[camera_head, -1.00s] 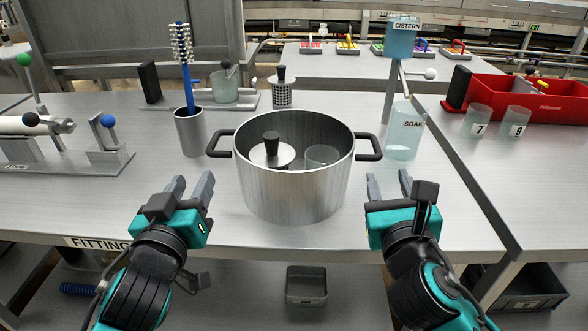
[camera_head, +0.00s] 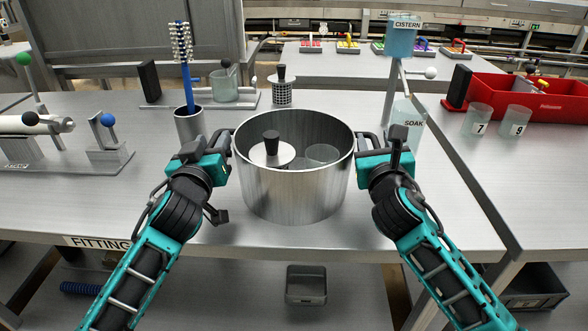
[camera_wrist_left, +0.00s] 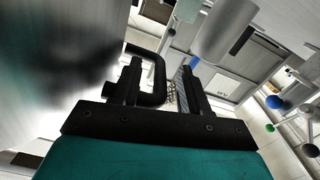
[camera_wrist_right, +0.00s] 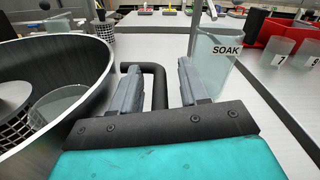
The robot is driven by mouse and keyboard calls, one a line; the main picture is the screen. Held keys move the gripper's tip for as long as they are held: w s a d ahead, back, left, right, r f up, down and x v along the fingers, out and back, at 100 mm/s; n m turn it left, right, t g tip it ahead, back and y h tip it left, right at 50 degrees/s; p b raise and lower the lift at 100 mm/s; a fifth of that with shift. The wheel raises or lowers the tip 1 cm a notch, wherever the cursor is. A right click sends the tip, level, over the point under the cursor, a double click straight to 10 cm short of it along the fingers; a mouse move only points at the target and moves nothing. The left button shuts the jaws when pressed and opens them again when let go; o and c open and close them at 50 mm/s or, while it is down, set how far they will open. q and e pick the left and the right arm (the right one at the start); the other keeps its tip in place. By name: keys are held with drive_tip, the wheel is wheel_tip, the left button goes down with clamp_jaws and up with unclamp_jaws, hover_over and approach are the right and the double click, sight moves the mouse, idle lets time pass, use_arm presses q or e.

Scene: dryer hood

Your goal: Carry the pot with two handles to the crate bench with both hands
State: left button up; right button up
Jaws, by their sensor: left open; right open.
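The steel pot (camera_head: 292,195) stands on the near bench, with a black-knobbed lid-like piece (camera_head: 270,152) and a clear vessel (camera_head: 322,155) visible inside. My left gripper (camera_head: 222,143) is at its left handle; in the left wrist view the black handle (camera_wrist_left: 159,72) lies between the open fingers (camera_wrist_left: 160,85). My right gripper (camera_head: 366,141) is at the right handle; in the right wrist view that handle (camera_wrist_right: 160,85) runs between the open fingers (camera_wrist_right: 163,88). A red crate (camera_head: 540,98) stands on the right-hand bench (camera_head: 530,180).
A SOAK beaker (camera_head: 407,117) stands close beyond my right gripper, beside the CISTERN stand (camera_head: 401,40). A brush holder (camera_head: 189,125) stands behind my left gripper. Beakers 7 (camera_head: 478,118) and 9 (camera_head: 516,120) stand before the crate. The right bench's front is clear.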

use_arm(q)
clamp_jaws()
use_arm(e)
clamp_jaws()
idle(1.1)
use_arm(q)
drive_tip(key=shift+w+r, duration=0.1)
drive_tip(key=shift+r, duration=0.15)
use_arm(e)
drive_tip(key=shift+w+r, duration=0.1)
drive_tip(key=shift+r, duration=0.1)
